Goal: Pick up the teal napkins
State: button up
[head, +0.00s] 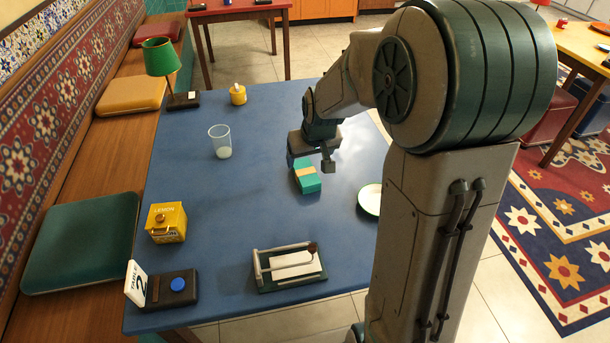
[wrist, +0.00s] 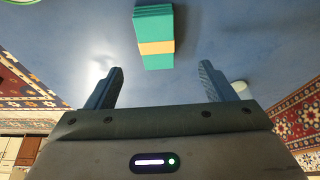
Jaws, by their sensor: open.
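The teal napkins (head: 308,178) are a small stack with an orange-tan band, lying on the blue table near its middle. In the wrist view the napkins (wrist: 154,36) show at the top centre, ahead of the fingers and between their lines. My gripper (head: 314,150) is above the table, beside the far end of the napkins in the head view, and partly overlaps them there. In the wrist view my gripper (wrist: 158,80) is open, with nothing between its fingers.
Space left of the napkins is clear.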

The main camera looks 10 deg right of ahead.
aim_at(306, 172)
jog(key=x, duration=0.9)
jog(key=shift+w+d+f+b, duration=0.2)
jog(key=shift+f+b, duration=0.1)
jog(key=c, duration=1.1)
